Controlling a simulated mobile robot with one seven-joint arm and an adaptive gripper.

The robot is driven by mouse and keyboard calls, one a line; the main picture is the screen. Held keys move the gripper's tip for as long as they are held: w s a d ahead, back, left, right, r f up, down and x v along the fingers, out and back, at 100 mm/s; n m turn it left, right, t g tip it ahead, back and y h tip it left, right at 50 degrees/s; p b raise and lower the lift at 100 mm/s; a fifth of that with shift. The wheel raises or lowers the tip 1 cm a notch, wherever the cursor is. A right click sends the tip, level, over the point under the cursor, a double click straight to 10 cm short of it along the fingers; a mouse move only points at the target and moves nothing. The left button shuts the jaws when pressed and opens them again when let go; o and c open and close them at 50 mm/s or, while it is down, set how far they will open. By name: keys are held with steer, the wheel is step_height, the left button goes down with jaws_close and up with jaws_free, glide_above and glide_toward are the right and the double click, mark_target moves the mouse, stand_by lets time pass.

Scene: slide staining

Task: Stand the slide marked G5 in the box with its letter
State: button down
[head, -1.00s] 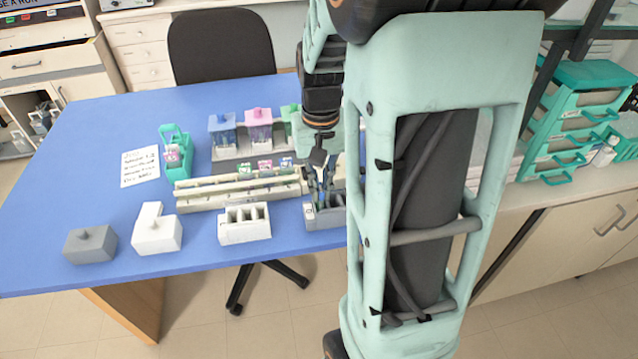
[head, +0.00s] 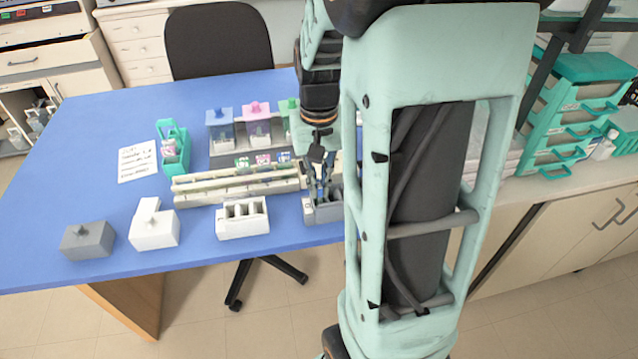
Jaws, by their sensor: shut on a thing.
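My gripper (head: 318,190) points down over a grey slotted box (head: 318,212) near the front edge of the blue table. Its fingers are closed together at the box's top opening. The slide in them is too small and too covered by the fingers to make out, and I cannot read its mark. A white slotted box (head: 242,217) stands just left of the grey one. The letters on the boxes are not readable. Several labelled slides (head: 263,159) stand in the rack (head: 235,185) behind the boxes.
Staining jars (head: 256,125) stand at the back. A green holder (head: 173,150) and a written sheet (head: 138,161) are at the left. My arm covers the table's right side.

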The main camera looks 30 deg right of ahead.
steer(key=shift+f, duration=0.2)
steer(key=c, duration=2)
jaws_free()
step_height(320, 180, up, 12)
steer(key=shift+r, duration=0.1)
